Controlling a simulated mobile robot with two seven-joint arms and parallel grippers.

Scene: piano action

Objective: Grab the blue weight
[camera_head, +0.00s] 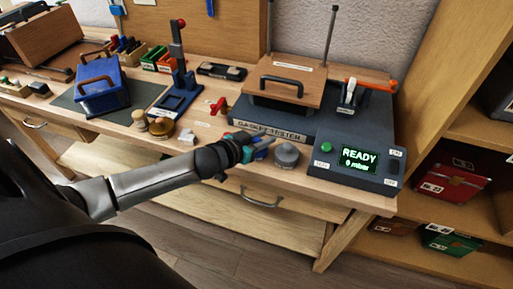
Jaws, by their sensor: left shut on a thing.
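My left arm reaches in from the left, and my left gripper (262,145) is at the front edge of the bench, just in front of the gasket tester. It is shut on a small blue thing, which I take to be the blue weight; the dark wrist and fingers hide most of it, so its shape is unclear. A grey knobbed weight (286,155) stands just right of the gripper. A brass weight (161,128) stands further left on the bench. My right gripper is not in view.
The gasket tester (325,127) carries a wooden lid (284,79) with a handle. Its display box (357,160) reads READY, 0 mbar. A blue stand (178,97), a red piece (218,106) and a blue handled box (101,87) are further left. Shelves stand right.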

